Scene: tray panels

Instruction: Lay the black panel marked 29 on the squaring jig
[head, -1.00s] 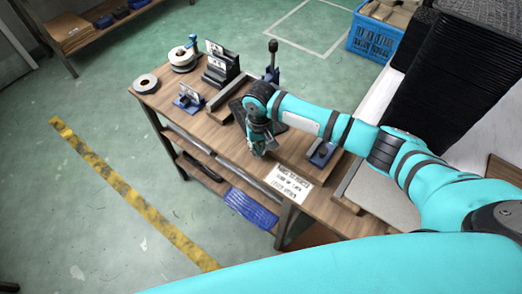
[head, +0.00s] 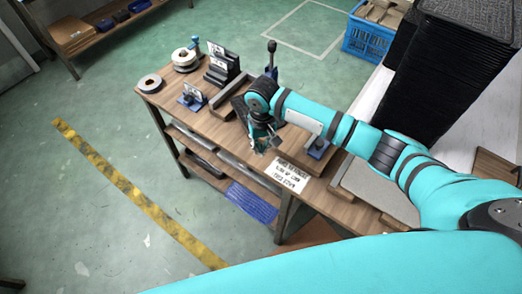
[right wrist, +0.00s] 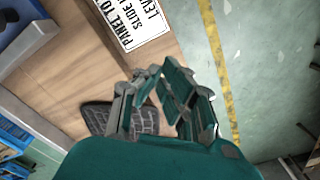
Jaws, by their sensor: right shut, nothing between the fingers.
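A dark panel with a grid surface (right wrist: 95,116) lies on the wooden table, partly hidden behind my right gripper in the right wrist view. In the head view its dark edge (head: 239,106) shows left of my right wrist, close to a grey bar (head: 223,96). I cannot read a number on it. I cannot tell whether that bar belongs to the squaring jig, or whether the panel rests on it. My right gripper (head: 262,149) is shut and empty above the table's front edge; it also shows in the right wrist view (right wrist: 162,76). My left gripper is not in view.
A printed sign (head: 290,175) lies at the table's front edge. Tape rolls (head: 150,83), a blue clamp stand (head: 191,96) and dark slotted blocks (head: 222,70) stand at the left. Tall black stacks (head: 445,75) and a blue crate (head: 368,38) are at the right.

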